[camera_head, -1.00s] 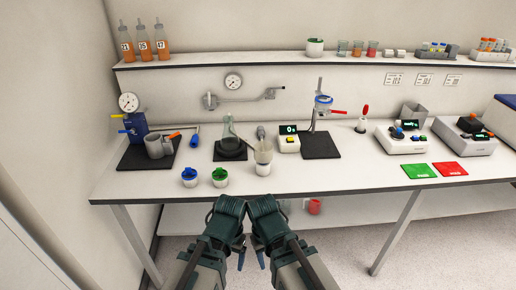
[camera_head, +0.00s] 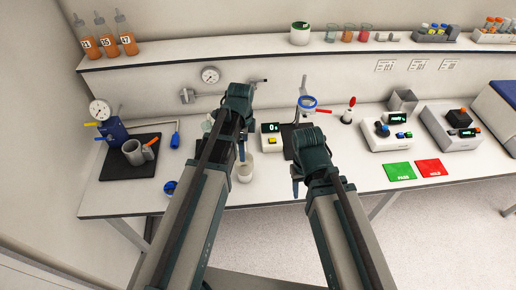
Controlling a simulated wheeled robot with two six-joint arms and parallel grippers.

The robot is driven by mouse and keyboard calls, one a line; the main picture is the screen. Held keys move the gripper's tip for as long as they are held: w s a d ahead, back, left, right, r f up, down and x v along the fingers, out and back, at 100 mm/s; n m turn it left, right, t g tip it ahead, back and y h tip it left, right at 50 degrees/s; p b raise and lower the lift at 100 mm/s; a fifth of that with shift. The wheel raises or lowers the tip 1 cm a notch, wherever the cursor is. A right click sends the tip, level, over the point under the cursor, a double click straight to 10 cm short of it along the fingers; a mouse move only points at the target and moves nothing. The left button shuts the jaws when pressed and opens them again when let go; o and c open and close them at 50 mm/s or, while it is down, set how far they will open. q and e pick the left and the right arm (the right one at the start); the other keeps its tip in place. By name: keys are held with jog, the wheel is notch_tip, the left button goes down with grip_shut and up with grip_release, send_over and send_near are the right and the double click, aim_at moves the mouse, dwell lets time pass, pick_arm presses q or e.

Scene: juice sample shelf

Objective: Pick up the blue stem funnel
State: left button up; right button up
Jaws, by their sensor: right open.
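A blue-rimmed round piece (camera_head: 307,102) that looks like a funnel sits on the stand, with a red lever beside it. Another small blue item (camera_head: 170,188) is at the front left of the bench, partly hidden by my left arm. I cannot tell for sure which is the blue stem funnel. My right gripper (camera_head: 296,186) is open, over the front edge of the bench, apart from both blue things. My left gripper (camera_head: 241,150) reaches over the middle of the bench. Its fingers are too small to read.
A pale beaker (camera_head: 243,168) stands beside my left gripper. A grey cup (camera_head: 137,152) sits on a dark mat at left. Green (camera_head: 398,172) and red (camera_head: 430,168) pads lie at right by a grey device (camera_head: 391,131). A shelf (camera_head: 210,52) runs behind.

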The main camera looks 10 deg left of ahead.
pick_arm(q)
jog(key=b, duration=0.9)
send_over(244, 166)
jog(key=f, duration=0.8)
jog(key=shift+s+d+f, duration=0.15)
jog(key=shift+d, duration=0.2)
jog(key=f+b, duration=0.5)
jog(key=shift+s+a+f, duration=0.1)
jog(key=shift+a+f, duration=0.05)
jog(key=shift+a, duration=0.15)
jog(key=c, duration=1.1)
